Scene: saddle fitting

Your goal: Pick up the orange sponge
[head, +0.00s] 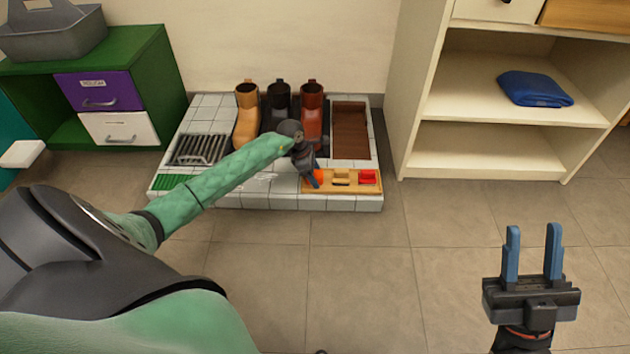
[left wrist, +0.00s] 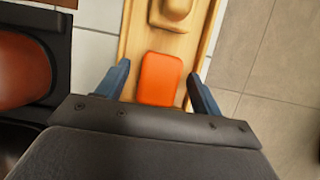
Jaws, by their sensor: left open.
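The orange sponge (left wrist: 160,79) lies in a wooden tray (head: 343,188) on the tiled platform. In the head view only a bit of the sponge (head: 319,174) shows beside my left gripper (head: 311,182). In the left wrist view my left gripper (left wrist: 161,85) is open, with one blue finger on each side of the sponge. I cannot tell whether the fingers touch it. My right gripper (head: 532,254) is open and empty above the floor at the lower right.
The wooden tray also holds a tan block (head: 341,178) and a red item (head: 368,176). A tan boot (head: 247,118), a black boot and a red-brown boot (head: 312,112) stand behind. A metal grate (head: 200,149) lies left. A cream shelf (head: 480,140) stands right. The front floor is clear.

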